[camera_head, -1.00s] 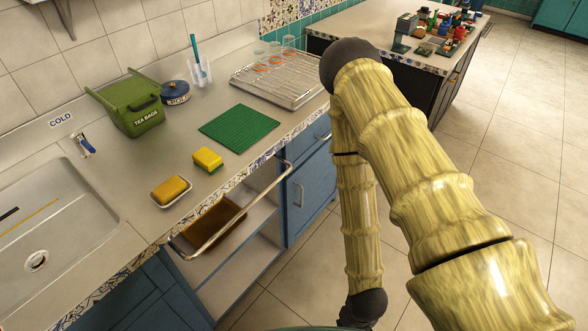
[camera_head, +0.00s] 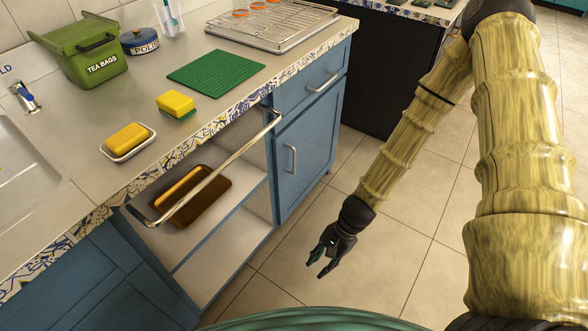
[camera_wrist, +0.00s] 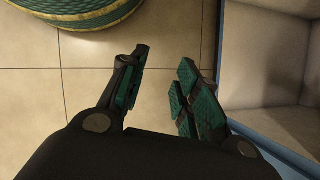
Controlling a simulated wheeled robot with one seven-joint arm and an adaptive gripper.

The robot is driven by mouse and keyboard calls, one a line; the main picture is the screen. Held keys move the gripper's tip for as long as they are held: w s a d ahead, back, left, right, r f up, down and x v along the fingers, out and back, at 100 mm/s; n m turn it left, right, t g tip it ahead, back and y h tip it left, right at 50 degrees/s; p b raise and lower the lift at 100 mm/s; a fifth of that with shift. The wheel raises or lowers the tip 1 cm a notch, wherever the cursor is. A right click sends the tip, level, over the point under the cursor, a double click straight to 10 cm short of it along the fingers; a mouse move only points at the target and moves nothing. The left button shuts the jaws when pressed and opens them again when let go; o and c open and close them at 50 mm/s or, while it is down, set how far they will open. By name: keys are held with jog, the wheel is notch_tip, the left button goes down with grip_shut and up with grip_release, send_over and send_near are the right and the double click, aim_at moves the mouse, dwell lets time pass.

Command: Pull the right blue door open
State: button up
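The right blue door (camera_head: 302,160) is shut in the head view, below a blue drawer. It has an upright silver handle (camera_head: 292,159) near its left edge. My gripper (camera_head: 315,268) hangs low over the floor, in front of the door and below the handle, apart from both. In the wrist view my gripper (camera_wrist: 165,60) shows its two green-padded fingers spread with nothing between them. The door and handle cannot be made out in the wrist view.
An open cupboard with a brown tray (camera_head: 217,198) lies left of the door. A metal rail (camera_head: 220,168) crosses its front. The counter holds a sponge (camera_head: 175,104), soap (camera_head: 127,140) and green mat (camera_head: 215,71).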

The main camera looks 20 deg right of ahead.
jog(key=w+d+r+m+t+y+b, duration=0.15)
jog(key=w+m+t+y+b, duration=0.55)
jog(key=w+b, duration=0.8)
jog(key=w+d+r+m+t+y+b, duration=0.25)
jog(key=w+d+r+m+t, duration=0.5)
jog(key=w, duration=0.55)
jog(key=n+g+b, duration=0.1)
jog(key=g+b, duration=0.1)
jog(key=b, duration=0.3)
send_over(294, 171)
jog(key=shift+w+d+r+t+h, duration=0.1)
jog(key=shift+w+r+t+h, duration=0.2)
jog(key=shift+r+h, duration=0.15)
jog(key=shift+c, duration=0.5)
grip_shut()
